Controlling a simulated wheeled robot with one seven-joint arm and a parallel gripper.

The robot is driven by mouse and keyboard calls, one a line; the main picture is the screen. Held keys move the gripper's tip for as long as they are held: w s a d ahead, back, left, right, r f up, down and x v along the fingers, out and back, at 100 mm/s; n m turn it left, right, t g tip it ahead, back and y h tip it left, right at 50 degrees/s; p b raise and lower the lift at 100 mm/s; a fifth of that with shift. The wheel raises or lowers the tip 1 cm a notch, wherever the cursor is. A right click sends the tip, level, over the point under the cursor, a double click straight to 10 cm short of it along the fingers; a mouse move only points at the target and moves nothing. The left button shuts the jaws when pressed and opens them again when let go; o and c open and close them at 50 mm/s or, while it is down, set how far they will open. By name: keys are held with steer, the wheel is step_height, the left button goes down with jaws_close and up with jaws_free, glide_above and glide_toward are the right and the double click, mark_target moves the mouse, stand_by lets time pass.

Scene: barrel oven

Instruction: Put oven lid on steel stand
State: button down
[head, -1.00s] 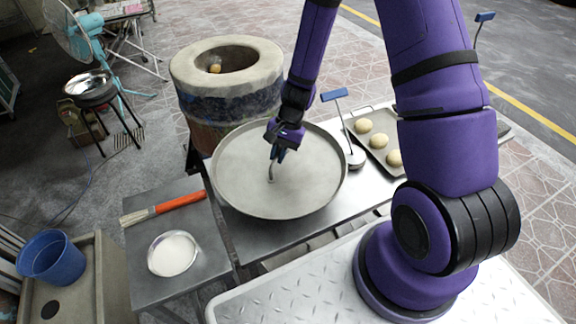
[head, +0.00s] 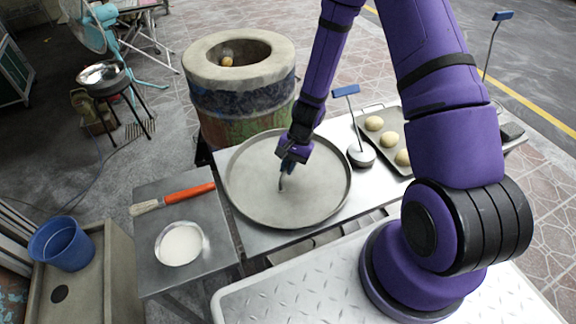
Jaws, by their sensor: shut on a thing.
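The oven lid (head: 316,203) is a wide, round, grey metal disc with a raised rim and a small handle in the middle. It appears roughly level over the left part of the long steel stand (head: 372,193). I cannot tell whether it touches the top or is slightly above it. My gripper (head: 284,178) is at the middle of the lid, shut on its handle, with the arm coming down from above. The barrel oven (head: 243,100) stands behind the lid, with its round mouth open and a bread ball visible inside.
A tray (head: 396,126) of dough balls and a round tool with a blue-topped handle (head: 361,155) are right of the lid. A lower side table (head: 165,193) holds a brush (head: 172,199) and a white bowl (head: 181,243). A blue bucket (head: 62,243) is at lower left.

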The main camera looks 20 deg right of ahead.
steer(key=c, duration=1.2)
jaws_free()
steer(key=shift+f, duration=0.1)
steer(key=shift+o, duration=0.2)
